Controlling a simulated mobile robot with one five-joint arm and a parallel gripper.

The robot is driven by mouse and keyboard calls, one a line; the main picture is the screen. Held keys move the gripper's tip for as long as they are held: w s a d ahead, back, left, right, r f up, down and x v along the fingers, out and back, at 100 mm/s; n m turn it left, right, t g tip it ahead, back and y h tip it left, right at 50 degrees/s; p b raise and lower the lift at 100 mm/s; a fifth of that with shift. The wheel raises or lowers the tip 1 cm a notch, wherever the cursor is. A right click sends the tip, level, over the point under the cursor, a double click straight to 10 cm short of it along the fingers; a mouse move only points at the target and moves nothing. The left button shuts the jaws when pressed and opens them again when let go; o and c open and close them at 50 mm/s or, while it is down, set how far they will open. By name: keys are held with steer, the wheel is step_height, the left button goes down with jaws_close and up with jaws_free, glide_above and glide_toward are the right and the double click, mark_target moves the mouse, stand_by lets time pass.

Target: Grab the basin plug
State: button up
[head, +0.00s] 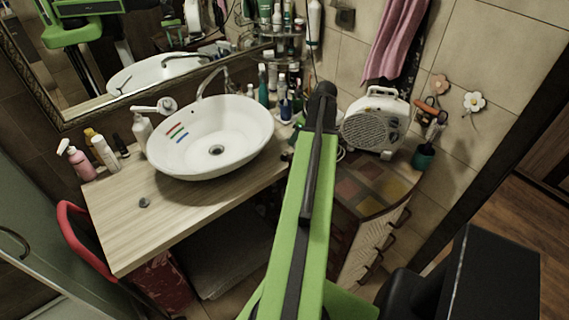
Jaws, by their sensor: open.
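A small grey round piece, which looks like the basin plug (144,202), lies on the bare wooden counter (195,212), in front and left of the basin. The white oval basin (250,130) stands on the counter, with a dark drain at its bottom and red, green and blue stripes on its inner wall. My green and black arm reaches up the middle of the head view, right of the basin and well apart from the plug. My gripper's fingers cannot be made out; no jaws show near the plug.
Pink and white bottles (76,160) stand left of the basin; several more bottles and a metal tap (212,82) are behind it. A white heater (375,122) stands on a corner cabinet. A red chair-like frame (72,225) is beside the counter's left edge. Counter around the plug is clear.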

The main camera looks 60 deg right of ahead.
steer(key=b, duration=0.4)
glide_above(286, 153)
steer(key=s, duration=0.2)
step_height(286, 153, down, 6)
steer(key=shift+s, duration=0.15)
steer(key=shift+r, duration=0.1)
steer(key=b+x, duration=0.5)
jaws_close()
